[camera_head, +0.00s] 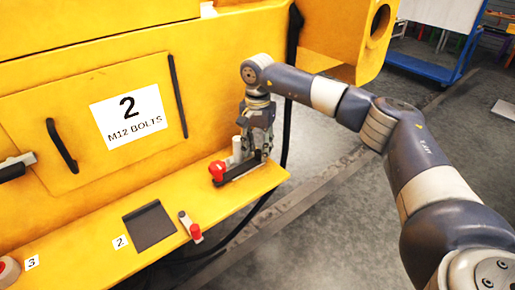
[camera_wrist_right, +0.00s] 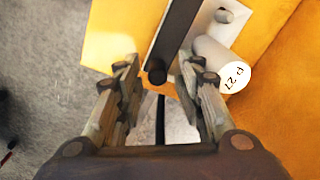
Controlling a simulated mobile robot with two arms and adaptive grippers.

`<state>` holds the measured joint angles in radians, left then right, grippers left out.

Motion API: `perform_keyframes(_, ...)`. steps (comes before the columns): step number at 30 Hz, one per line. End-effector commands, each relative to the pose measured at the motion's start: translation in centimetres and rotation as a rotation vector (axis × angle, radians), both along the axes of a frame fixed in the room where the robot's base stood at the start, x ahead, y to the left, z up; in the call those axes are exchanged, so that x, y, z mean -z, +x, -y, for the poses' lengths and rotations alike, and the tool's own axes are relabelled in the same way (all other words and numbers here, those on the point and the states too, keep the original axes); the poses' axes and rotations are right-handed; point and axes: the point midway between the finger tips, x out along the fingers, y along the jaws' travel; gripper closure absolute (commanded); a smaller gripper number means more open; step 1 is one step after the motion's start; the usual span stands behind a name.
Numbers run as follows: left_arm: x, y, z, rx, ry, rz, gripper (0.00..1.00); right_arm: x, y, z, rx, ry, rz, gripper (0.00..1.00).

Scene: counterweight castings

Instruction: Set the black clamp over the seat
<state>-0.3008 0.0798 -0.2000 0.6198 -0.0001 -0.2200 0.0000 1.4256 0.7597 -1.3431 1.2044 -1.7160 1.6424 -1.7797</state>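A black bar-shaped clamp (camera_head: 240,170) lies near the right end of the yellow ledge, with a red knob (camera_head: 217,170) at its left end. In the right wrist view the bar (camera_wrist_right: 176,35) runs away from me, its round end between the fingertips. My right gripper (camera_head: 262,152) is over the bar's right end, pointing down. Its fingers (camera_wrist_right: 162,82) are open, with gaps on both sides of the bar. A white cylinder (camera_wrist_right: 235,76) marked "P 27" stands beside the bar. I cannot tell for sure which part is the seat.
A dark plate (camera_head: 150,226) lies on the ledge by label 2, with a white, red-tipped piece (camera_head: 190,227) beside it. A yellow panel (camera_head: 95,120) with a black handle (camera_head: 62,146) rises behind. The ledge's front edge drops to open grey floor (camera_head: 330,215).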

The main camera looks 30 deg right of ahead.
Motion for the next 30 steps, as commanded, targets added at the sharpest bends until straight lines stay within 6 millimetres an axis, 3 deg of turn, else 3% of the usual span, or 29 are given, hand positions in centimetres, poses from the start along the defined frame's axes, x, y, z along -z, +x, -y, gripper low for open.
perform_keyframes(10, 0.0, 0.2, -0.3, 0.000, 0.002, 0.003, 0.75, -0.6, 0.0, -0.1, -0.001, 0.002, -0.001, 0.64)
perform_keyframes(21, 0.0, 0.1, -0.1, 0.000, 0.001, 0.001, 0.75, -6.0, 0.0, 0.0, 0.000, 0.001, 0.002, 0.64)
perform_keyframes(30, 0.0, 0.1, 0.0, 0.000, 0.000, 0.001, 0.75, -7.9, -0.1, 0.0, 0.000, 0.001, -0.001, 0.64)
